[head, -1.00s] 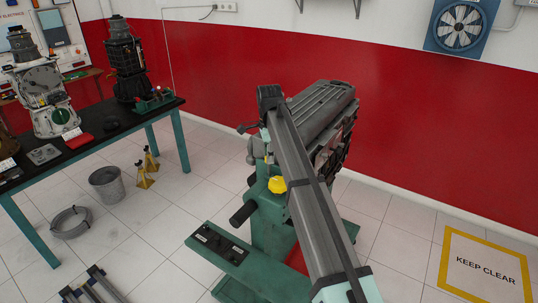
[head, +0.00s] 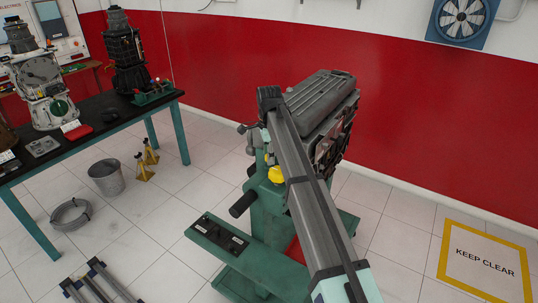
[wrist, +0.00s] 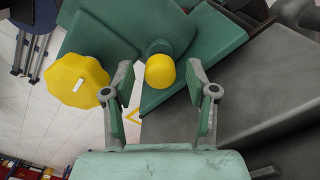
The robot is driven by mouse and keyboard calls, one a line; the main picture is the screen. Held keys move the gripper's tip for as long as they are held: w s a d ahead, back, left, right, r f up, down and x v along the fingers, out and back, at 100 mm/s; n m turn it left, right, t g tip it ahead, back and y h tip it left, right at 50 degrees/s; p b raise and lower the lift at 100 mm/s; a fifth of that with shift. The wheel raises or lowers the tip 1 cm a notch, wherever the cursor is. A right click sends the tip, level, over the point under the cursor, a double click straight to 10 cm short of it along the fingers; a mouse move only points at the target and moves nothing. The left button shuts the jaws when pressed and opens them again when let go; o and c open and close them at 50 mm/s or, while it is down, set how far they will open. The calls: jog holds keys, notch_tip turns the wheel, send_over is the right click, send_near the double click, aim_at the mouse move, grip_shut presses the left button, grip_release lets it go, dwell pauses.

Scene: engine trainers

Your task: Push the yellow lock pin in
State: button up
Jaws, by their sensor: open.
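The yellow lock pin shows in the wrist view as a round yellow knob (wrist: 160,70) on a green stub of the green stand. My gripper (wrist: 161,80) is open, with one finger on each side of the knob in the picture. I see no finger touching it, but depth is hard to judge. A larger scalloped yellow knob (wrist: 78,80) lies left of the left finger. In the head view, yellow parts (head: 276,174) show on the engine stand (head: 267,215), beside my arm. My arm covers part of the stand, and I cannot make out my gripper there.
A grey engine (head: 322,100) sits on the stand, close behind my arm. A black bar handle (head: 243,203) sticks out left of the stand. A dark table (head: 100,127) with engine parts, a bucket (head: 106,178) and yellow jack stands (head: 145,168) are at left.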

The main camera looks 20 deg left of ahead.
notch_tip(320, 180, up, 12)
dwell(0.5)
jog(key=shift+d+f, duration=0.1)
